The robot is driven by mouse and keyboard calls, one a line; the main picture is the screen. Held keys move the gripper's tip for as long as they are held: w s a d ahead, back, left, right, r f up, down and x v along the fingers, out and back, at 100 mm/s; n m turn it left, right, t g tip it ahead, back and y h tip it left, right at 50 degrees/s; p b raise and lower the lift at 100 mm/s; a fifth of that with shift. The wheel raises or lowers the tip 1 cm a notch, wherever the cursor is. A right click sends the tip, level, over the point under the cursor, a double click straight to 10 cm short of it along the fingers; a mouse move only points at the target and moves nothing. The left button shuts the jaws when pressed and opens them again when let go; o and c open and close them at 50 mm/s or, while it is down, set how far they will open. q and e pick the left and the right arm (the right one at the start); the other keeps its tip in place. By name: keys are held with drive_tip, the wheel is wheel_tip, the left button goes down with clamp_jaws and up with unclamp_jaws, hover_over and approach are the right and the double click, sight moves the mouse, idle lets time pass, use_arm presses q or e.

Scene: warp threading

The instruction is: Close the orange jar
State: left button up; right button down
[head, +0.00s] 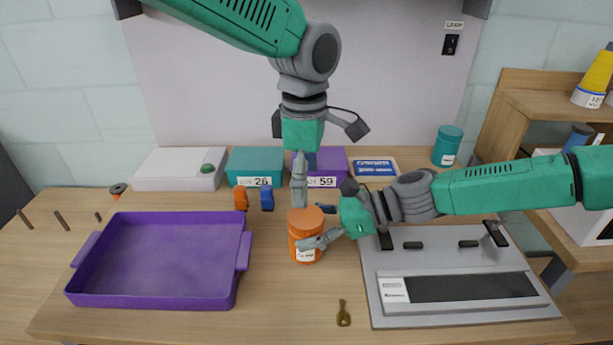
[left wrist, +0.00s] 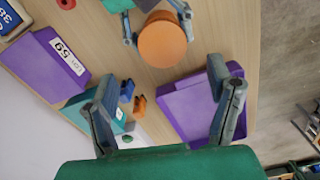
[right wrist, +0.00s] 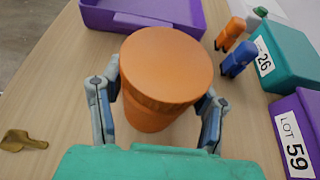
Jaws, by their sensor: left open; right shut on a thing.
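The orange jar (head: 306,255) stands upright on the table with a label on its front. An orange lid (head: 304,216) sits on top of it; the right wrist view shows the lid (right wrist: 167,62) over the jar body (right wrist: 146,118). I cannot tell whether the lid is tight. My right gripper (head: 322,230) is shut on the jar's body, with a finger on each side. My left gripper (head: 299,185) points down, open and empty, above and behind the jar. In the left wrist view the lid (left wrist: 162,42) lies beyond its open fingers (left wrist: 172,88).
A purple tray (head: 243,252) stands left of the jar, and a grey device (head: 450,310) stands right, under my right arm. Teal (head: 245,165) and purple (head: 333,168) bins are behind. A small brass-coloured item (head: 343,314) lies in front.

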sight(306, 215)
use_arm(q)
drive_tip(key=shift+r+n, duration=0.15)
drive_tip(key=shift+n, duration=0.95)
drive_tip(key=shift+d+f, duration=0.1)
drive_tip(key=shift+f, duration=3.95)
drive_tip(key=c, duration=1.2)
drive_tip(key=o, duration=1.3)
drive_tip(key=shift+c, duration=0.2)
drive_tip(key=shift+r, duration=0.1)
